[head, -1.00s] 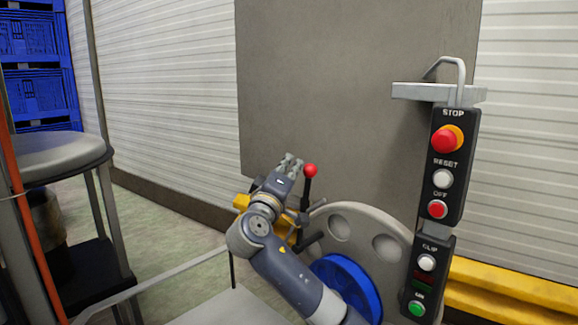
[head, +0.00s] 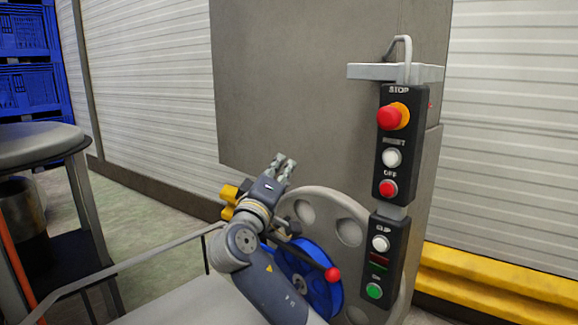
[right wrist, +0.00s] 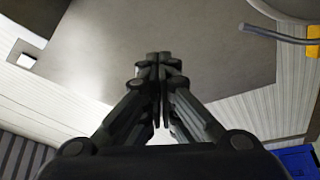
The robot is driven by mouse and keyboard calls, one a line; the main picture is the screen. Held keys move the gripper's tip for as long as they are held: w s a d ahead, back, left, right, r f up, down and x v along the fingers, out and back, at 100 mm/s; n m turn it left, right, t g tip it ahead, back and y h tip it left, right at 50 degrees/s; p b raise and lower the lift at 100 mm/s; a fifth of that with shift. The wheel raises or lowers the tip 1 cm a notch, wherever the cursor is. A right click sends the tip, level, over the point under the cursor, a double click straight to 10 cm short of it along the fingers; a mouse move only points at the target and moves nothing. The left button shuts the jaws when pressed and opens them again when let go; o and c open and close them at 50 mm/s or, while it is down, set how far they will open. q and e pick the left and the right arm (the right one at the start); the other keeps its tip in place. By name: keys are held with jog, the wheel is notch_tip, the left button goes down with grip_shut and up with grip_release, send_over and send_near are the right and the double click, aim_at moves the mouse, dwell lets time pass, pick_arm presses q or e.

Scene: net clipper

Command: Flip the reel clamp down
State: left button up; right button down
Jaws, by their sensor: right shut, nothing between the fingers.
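The reel clamp is a dark lever with a red ball knob (head: 332,274). In the head view it lies across the blue reel hub (head: 316,262), its knob pointing down to the right. The reel's large grey disc (head: 345,228) stands behind it. My right gripper (head: 284,162) is shut and empty, above and left of the knob and apart from it. My right forearm hides the left part of the reel and part of the lever's base. In the right wrist view the fingers (right wrist: 160,62) are together with nothing between them. My left gripper is not in view.
A control box with STOP (head: 394,116), RESET, OFF and CLIP buttons stands right of the reel. A grey panel (head: 300,90) rises behind. A round-topped stand (head: 38,138) and blue crates (head: 30,85) are at the left. Floor shows between stand and reel.

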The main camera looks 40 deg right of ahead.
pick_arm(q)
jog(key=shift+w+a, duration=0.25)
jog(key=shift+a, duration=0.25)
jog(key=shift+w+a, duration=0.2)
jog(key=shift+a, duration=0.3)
pick_arm(e)
jog(key=v, duration=1.2)
jog(key=shift+w+a, duration=0.15)
jog(key=shift+a, duration=0.3)
